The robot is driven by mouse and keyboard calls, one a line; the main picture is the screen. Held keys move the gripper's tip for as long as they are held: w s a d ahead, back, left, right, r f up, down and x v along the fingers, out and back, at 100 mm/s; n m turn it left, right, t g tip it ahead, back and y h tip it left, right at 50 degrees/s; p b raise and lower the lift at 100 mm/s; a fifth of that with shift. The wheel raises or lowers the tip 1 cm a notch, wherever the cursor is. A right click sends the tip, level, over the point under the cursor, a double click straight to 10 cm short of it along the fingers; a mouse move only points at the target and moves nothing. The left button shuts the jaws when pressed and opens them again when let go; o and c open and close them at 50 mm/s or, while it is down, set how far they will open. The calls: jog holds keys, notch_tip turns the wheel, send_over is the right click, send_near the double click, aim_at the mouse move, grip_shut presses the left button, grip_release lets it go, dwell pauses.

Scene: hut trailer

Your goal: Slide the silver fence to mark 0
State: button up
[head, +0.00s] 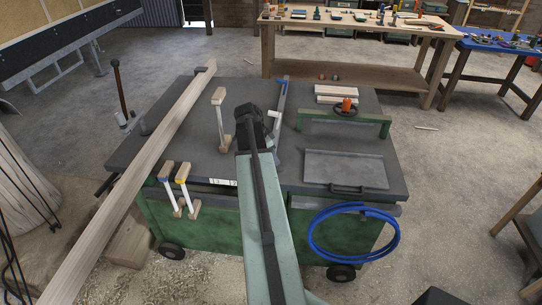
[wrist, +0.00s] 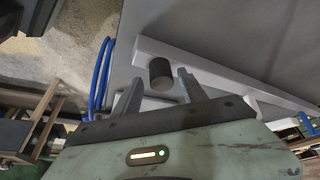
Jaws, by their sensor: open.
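The silver fence (head: 281,112) is a long narrow bar on the dark grey table top, with a blue piece near its far end. In the wrist view the fence (wrist: 225,72) crosses the picture as a pale bar, with a dark round knob (wrist: 161,73) beside it. My gripper (wrist: 158,88) is open, and the knob appears between its two fingers; I cannot tell whether they touch it. In the head view my gripper (head: 250,122) is dark and just left of the fence. A white marked strip (head: 223,182) lies at the table's near edge; its numbers are too small to read.
A long wooden plank (head: 150,155) lies across the table's left side. A green frame with an orange-topped handwheel (head: 346,107) stands on the right.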

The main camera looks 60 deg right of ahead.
jog(key=p+v, duration=0.7)
jog(key=shift+a+r, duration=0.15)
jog(key=shift+r, duration=0.15)
jog(key=w+a+n+t, duration=0.1)
jog(key=w+a+n, duration=0.1)
jog(key=w+a, duration=0.45)
jog(key=w+a+n, duration=0.2)
jog(key=w+a, duration=0.2)
jog(key=a, duration=0.6)
jog(key=w+a+n+t, duration=0.1)
jog(key=w+a+n, duration=0.1)
jog(key=w+a, duration=0.55)
jog(key=s+a+f+n+y, duration=0.1)
jog(key=s+a+n+y, duration=0.1)
jog(key=a+n, duration=0.6)
jog(key=s+a+n+y, duration=0.2)
jog(key=a+n, duration=0.7)
jog(key=a, duration=1.1)
jog(key=shift+s+a+f+n, duration=0.2)
jog(key=shift+s+f+n, duration=0.15)
jog(key=shift+s, duration=0.45)
